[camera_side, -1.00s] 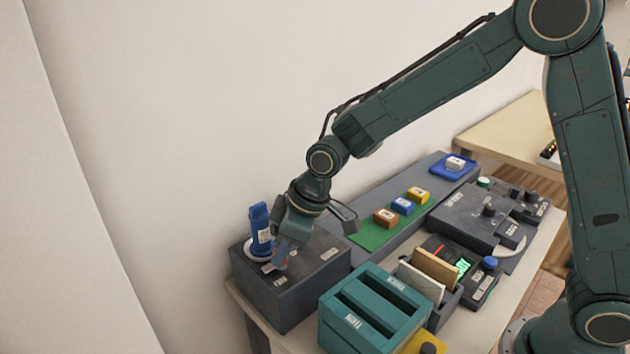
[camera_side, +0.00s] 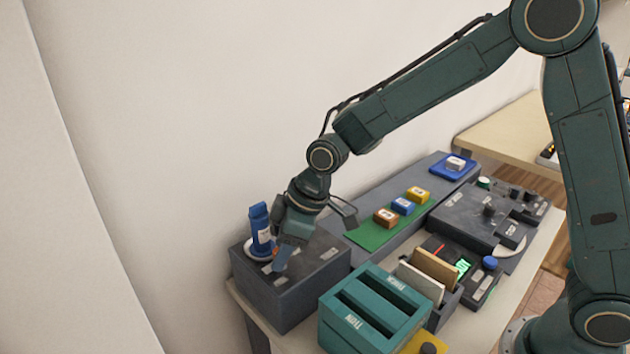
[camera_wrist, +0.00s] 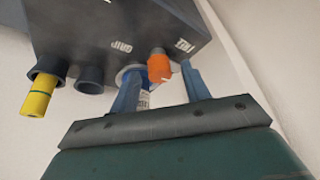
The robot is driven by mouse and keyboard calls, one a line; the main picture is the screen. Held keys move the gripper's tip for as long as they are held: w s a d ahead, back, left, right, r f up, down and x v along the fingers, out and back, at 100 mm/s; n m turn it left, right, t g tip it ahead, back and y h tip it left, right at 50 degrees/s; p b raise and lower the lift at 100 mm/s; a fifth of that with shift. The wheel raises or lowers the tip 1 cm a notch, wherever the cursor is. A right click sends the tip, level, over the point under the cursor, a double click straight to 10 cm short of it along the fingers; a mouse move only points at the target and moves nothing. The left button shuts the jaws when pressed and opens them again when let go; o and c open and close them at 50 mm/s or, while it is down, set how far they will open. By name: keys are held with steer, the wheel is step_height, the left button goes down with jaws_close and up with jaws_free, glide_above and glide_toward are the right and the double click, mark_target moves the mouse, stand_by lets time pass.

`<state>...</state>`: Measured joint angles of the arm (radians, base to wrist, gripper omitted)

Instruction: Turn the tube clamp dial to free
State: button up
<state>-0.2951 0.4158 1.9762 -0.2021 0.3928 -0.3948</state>
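The tube clamp dial is an orange knob (camera_wrist: 159,67) on the grey box (camera_side: 283,304). In the wrist view it lies between the words GRIP (camera_wrist: 122,46) and a second label that I cannot read surely. A blue tube (camera_side: 260,228) stands upright in a white ring on the box; its lower part shows behind the left finger in the wrist view (camera_wrist: 144,98). My gripper (camera_wrist: 160,75) is open, with one finger on each side of the dial and visible gaps to it. In the side view my gripper (camera_side: 278,262) largely hides the dial.
A yellow tube (camera_wrist: 38,97) sits in a socket on the box beside an empty-looking socket (camera_wrist: 90,78). A teal slotted box (camera_side: 362,335) stands close at the right. A green mat (camera_side: 372,236) with small coloured blocks lies behind. The blue tube is close beside my gripper.

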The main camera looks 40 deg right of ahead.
steer(key=v, duration=1.4)
stand_by(0.4)
steer(key=s+d+r+m+t+h, duration=0.1)
steer(key=s+d+m, duration=0.3)
steer(key=s+d, duration=0.3)
steer(key=s+d+r+m+t+h, duration=0.1)
steer(key=s+d+m, duration=0.4)
steer(key=s, duration=1)
steer(key=d+h, duration=0.1)
steer(key=d, duration=0.1)
steer(key=shift+s+d+r, duration=0.25)
steer(key=shift+d, duration=0.05)
